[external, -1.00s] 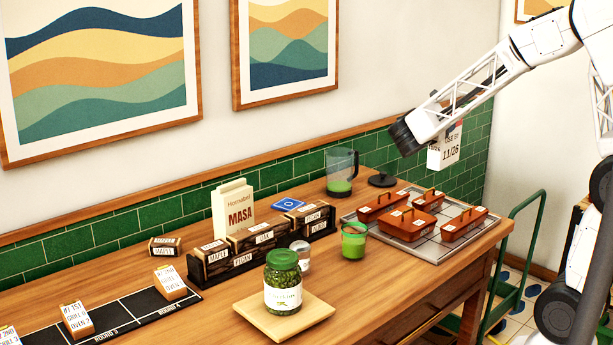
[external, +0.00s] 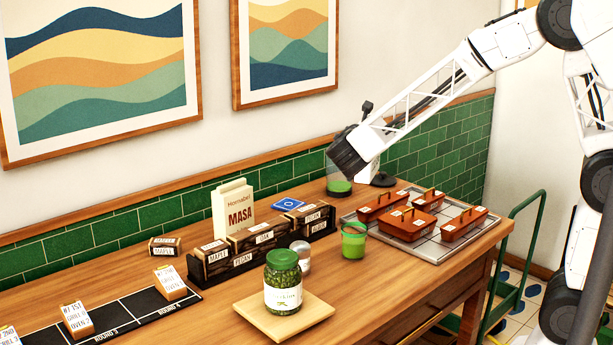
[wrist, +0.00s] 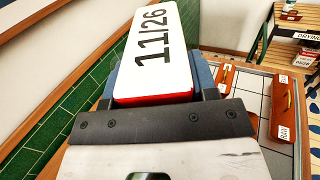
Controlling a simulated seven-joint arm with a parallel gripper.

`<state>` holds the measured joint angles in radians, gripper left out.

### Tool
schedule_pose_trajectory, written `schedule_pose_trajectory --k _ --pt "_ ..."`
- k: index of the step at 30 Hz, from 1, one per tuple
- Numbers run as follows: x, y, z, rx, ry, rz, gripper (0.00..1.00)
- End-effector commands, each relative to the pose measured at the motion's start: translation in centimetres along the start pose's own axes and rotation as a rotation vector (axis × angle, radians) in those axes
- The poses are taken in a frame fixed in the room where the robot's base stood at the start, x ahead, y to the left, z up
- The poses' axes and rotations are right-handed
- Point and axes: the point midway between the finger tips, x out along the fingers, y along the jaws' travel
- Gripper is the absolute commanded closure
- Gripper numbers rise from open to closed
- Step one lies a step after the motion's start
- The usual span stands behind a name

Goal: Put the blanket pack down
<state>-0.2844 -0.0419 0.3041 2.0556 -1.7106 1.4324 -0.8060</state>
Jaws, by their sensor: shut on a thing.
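In the external view my arm's dark end (external: 348,155) is above the back of the counter, in front of the clear pitcher (external: 338,186). The pack and the fingertips are hidden there behind my arm.
A tray (external: 394,234) of lidded copper-coloured pans (external: 414,224) is at the right. A green cup (external: 353,240), a MASA bag (external: 233,207), a rack of labelled boxes (external: 258,236), a blue square (external: 288,204) and a jar (external: 283,285) on a board (external: 315,311) crowd the middle.

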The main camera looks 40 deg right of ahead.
Motion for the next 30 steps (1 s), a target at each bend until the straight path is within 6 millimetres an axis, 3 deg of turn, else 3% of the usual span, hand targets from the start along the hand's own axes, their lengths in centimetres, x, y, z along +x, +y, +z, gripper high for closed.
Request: schedule_pose_trajectory --k 12,30 --pt "-8.4 7.1 -0.9 0.002 0.000 0.178 1.00" --pt "-22.5 14.8 -2.5 0.005 0.000 0.430 1.00"
